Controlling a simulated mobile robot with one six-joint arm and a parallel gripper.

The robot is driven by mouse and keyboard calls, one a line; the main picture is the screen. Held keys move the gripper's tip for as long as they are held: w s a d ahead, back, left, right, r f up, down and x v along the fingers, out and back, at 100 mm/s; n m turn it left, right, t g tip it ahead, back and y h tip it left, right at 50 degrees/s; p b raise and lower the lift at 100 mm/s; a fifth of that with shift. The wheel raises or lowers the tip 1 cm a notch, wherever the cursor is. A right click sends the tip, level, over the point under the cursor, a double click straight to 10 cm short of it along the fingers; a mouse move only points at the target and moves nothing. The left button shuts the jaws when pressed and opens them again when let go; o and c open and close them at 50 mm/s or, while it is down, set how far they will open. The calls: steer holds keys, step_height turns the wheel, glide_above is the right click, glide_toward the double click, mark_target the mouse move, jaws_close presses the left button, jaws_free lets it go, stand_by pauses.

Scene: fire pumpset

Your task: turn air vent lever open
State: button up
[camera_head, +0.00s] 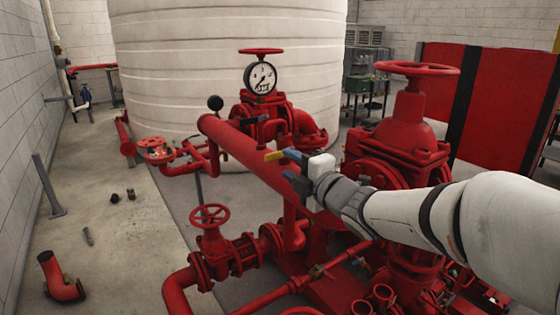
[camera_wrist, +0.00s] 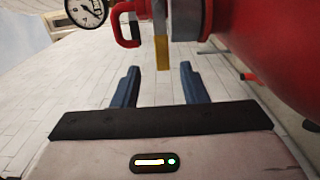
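The air vent lever is a narrow yellow bar (camera_head: 274,155) beside the large red pipe in the head view. In the wrist view the yellow lever (camera_wrist: 162,52) extends down from a grey fitting (camera_wrist: 187,20), its end close to the gap between my fingertips. My gripper (camera_head: 286,167) has blue fingers spread apart, just right of the lever in the head view. In the wrist view my gripper (camera_wrist: 159,70) is open, with the lever's tip roughly centred between its fingers. I cannot see either finger touching it.
The thick red pipe (camera_head: 238,150) runs diagonally close by. A pressure gauge (camera_head: 260,78) stands behind it, and also shows in the wrist view (camera_wrist: 87,10). A large red valve (camera_head: 405,140) stands near my arm. Open floor (camera_head: 110,235) lies at left.

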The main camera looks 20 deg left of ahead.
mark_target(276, 156)
steer(key=x, duration=0.5)
steer(key=shift+w+f, duration=0.15)
steer(key=shift+w, duration=0.35)
steer(key=shift+s+a, duration=0.25)
steer(key=shift+s, duration=0.05)
steer(key=shift+w+d, duration=0.1)
steer(key=shift+w, duration=0.1)
jaws_close()
